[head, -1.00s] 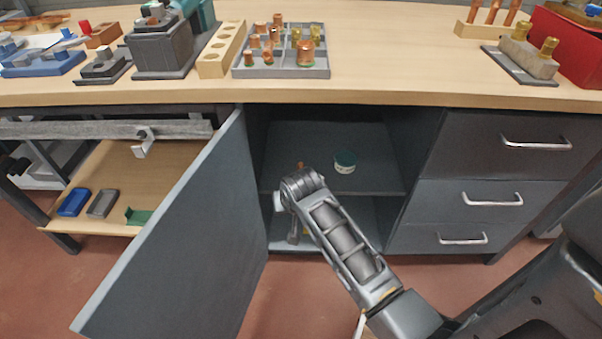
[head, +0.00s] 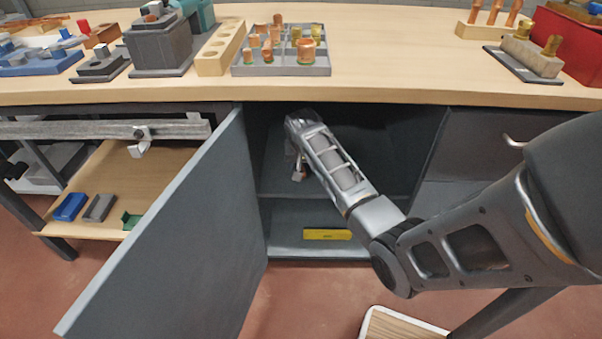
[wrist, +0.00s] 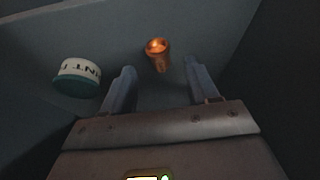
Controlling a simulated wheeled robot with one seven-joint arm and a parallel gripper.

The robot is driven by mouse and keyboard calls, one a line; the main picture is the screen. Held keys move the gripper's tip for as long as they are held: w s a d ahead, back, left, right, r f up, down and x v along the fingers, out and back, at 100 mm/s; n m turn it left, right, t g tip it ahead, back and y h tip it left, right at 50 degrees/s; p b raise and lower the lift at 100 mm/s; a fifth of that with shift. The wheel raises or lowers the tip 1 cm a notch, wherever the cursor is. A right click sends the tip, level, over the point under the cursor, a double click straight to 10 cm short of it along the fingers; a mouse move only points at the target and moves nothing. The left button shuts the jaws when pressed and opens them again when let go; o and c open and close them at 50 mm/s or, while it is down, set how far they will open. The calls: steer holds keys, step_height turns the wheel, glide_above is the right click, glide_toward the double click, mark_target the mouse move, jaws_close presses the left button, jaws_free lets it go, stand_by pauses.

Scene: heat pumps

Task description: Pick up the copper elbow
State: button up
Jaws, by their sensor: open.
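The copper elbow (wrist: 158,52) shows in the wrist view as a small shiny orange-copper piece on the dark cabinet shelf, its open end facing up. My gripper (wrist: 158,68) is open, with one finger to the left and one to the right of the elbow. The elbow is just beyond the fingertips, roughly centred in the gap, and neither finger visibly touches it. In the head view my gripper (head: 299,172) is inside the open cabinet above the upper shelf. The elbow is not clearly made out there.
A teal and white round tin (wrist: 78,77) stands left of the left finger. The cabinet's open grey door (head: 165,235) is on the left, and drawers (head: 470,165) are on the right. A yellow item (head: 327,234) lies on the lower shelf. The workbench top (head: 400,70) overhangs the cabinet.

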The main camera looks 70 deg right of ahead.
steer(key=shift+w+d, duration=0.2)
steer(key=shift+d, duration=0.25)
steer(key=b+x, duration=0.1)
steer(key=x, duration=0.4)
steer(key=shift+w+d+b, duration=0.1)
steer(key=shift+b, duration=0.3)
steer(key=c, duration=1)
steer(key=shift+r, duration=0.15)
steer(key=shift+c, duration=0.2)
steer(key=shift+r+p, duration=0.3)
steer(key=shift+r, duration=0.3)
step_height(320, 180, up, 3)
steer(key=shift+w+f+p, duration=0.1)
steer(key=shift+f+p, duration=0.05)
steer(key=shift+p, duration=0.3)
steer(key=s+a+p, duration=0.1)
steer(key=s+a, duration=0.3)
steer(key=a, duration=0.4)
steer(key=s+a+p, duration=0.1)
steer(key=s+a, duration=0.3)
steer(key=a, duration=0.4)
steer(key=shift+f, duration=0.3)
